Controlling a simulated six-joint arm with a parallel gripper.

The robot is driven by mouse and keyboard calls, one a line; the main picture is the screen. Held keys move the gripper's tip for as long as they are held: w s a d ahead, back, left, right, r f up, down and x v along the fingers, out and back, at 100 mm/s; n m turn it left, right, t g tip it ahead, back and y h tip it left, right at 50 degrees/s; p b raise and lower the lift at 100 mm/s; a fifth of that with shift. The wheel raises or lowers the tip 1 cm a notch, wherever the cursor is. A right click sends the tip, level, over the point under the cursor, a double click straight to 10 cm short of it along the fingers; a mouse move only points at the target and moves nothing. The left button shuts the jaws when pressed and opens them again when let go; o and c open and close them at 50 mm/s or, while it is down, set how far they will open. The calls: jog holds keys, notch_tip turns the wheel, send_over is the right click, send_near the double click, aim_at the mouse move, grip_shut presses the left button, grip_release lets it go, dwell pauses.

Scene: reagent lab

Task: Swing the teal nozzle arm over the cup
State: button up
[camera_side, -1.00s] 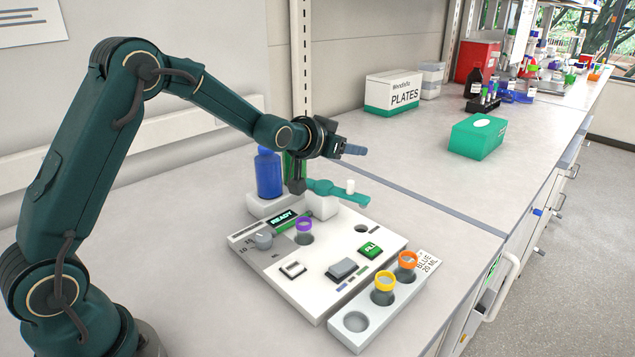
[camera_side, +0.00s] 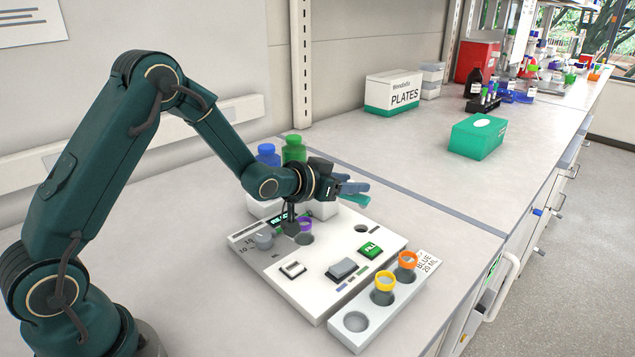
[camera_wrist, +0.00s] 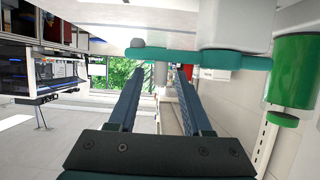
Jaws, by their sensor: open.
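The teal nozzle arm (camera_side: 359,200) reaches right from the back of the white console, with most of its length hidden behind my gripper in the side view. In the wrist view the nozzle arm (camera_wrist: 185,58) runs crosswise by my fingertips, with a grey knob (camera_wrist: 138,44) near its free end. My gripper (camera_side: 357,188) is open and low beside the nozzle arm; whether it touches is unclear. In the wrist view my gripper (camera_wrist: 158,72) shows nothing clamped between its fingers. A purple-rimmed cup (camera_side: 304,225) sits on the console, partly hidden by my wrist.
The white console (camera_side: 300,262) carries a dial, buttons and a partly covered display. A rack (camera_side: 355,322) in front holds yellow-rimmed and orange-rimmed cups. Blue (camera_side: 268,155) and green (camera_side: 294,149) bottles stand behind my wrist.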

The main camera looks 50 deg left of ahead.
jog(key=shift+w+f, duration=0.15)
jog(key=shift+w, duration=0.1)
grip_shut()
dwell(1.4)
